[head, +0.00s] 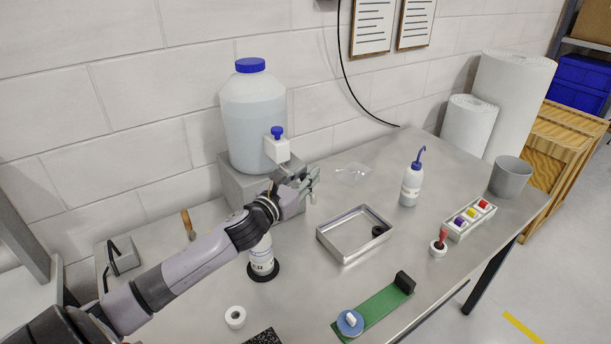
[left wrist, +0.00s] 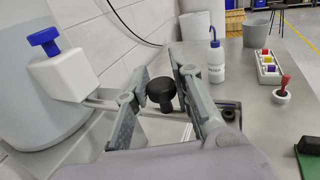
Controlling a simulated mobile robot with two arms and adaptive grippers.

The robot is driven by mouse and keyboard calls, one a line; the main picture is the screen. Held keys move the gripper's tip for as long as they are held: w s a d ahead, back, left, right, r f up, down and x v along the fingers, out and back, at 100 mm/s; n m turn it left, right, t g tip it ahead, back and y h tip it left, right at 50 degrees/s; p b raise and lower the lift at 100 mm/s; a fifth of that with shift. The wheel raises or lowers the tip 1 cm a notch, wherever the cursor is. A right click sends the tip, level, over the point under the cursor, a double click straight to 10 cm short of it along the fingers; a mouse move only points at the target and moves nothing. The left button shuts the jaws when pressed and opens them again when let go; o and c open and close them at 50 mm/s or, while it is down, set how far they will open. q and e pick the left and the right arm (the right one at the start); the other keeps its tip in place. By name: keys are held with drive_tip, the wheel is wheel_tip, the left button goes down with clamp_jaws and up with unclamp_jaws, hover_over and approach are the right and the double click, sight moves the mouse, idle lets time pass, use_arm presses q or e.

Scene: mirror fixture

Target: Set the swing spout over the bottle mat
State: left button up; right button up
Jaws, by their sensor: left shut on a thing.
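A big clear carboy (head: 252,118) with a blue cap stands on a grey block. Its white tap (head: 277,149) has a blue knob, and it also shows in the left wrist view (left wrist: 70,76). The grey swing spout (left wrist: 104,104) runs from the tap toward my left gripper (head: 309,181). The gripper is shut on the spout's black knob (left wrist: 161,92), right of the tap. The black round bottle mat (head: 263,279) lies in front of the block with a white bottle (head: 262,256) upright on it, partly hidden by my arm. The spout end appears right of the mat.
A metal tray (head: 347,258) with a black ring lies right of the mat. A wash bottle (head: 412,183), a rack of coloured caps (head: 469,219), a grey cup (head: 510,176) and a green board (head: 375,316) stand further right and front. A white tape roll (head: 235,317) lies at the front.

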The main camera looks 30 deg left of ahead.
use_arm(q)
clamp_jaws()
use_arm(e)
drive_tip(key=shift+a, duration=0.15)
